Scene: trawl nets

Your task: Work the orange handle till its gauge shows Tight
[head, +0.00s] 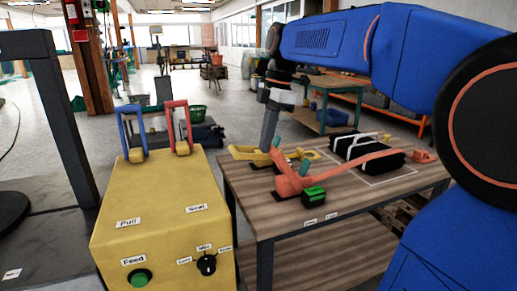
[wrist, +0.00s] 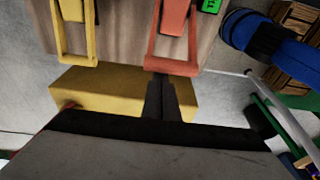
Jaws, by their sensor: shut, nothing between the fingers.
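An orange handle (head: 292,178) belongs to a tool on the wooden table, and its long arm reaches right. A green-topped block (head: 314,194) stands beside its base; I cannot read any gauge wording on it. In the wrist view the orange handle (wrist: 174,20) is a frame whose crossbar lies at the fingertips. My gripper (head: 265,150) points down behind the tool's left end. In the wrist view my gripper (wrist: 158,76) is shut and empty, its tips overlapping the crossbar's lower edge. I cannot tell whether they touch.
A yellow handle (wrist: 75,30) lies left of the orange one. A yellow machine (head: 160,215) with blue (head: 133,130) and red (head: 179,125) handles stands left of the table (head: 355,205).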

